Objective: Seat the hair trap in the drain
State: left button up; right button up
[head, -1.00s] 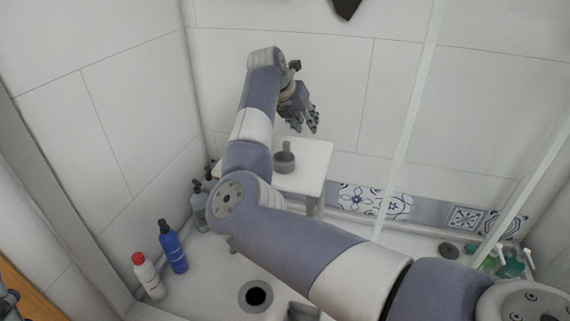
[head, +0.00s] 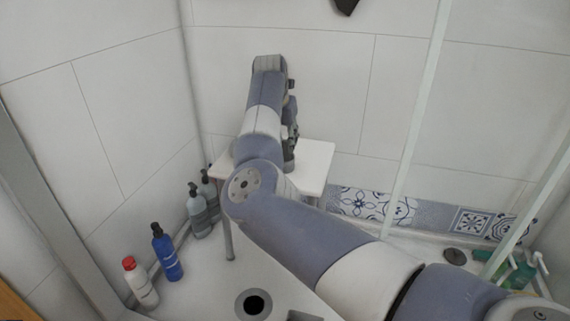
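The drain (head: 254,304) is a dark round hole with a grey rim in the white shower floor, at the bottom of the head view. Nothing shows in its opening. The grey cup-shaped piece with an upright stem, which looks like the hair trap, is hidden now behind my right arm at the stool. My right gripper (head: 290,149) is over the white stool (head: 315,165), pointing down and mostly covered by my own arm. Its fingertips are not clear, so I cannot tell whether it is open or holds anything. My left gripper is not in view.
A red-capped white bottle (head: 140,283), a blue bottle (head: 167,254) and grey pump bottles (head: 198,212) stand along the left wall. A dark round disc (head: 455,256) and green bottles (head: 521,274) are at the right, near the glass panel edge (head: 417,120).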

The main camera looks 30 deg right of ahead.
jog(key=shift+x, duration=0.85)
jog(key=shift+c, duration=0.3)
grip_shut()
jog(key=shift+r, duration=0.1)
jog(key=shift+r, duration=0.15)
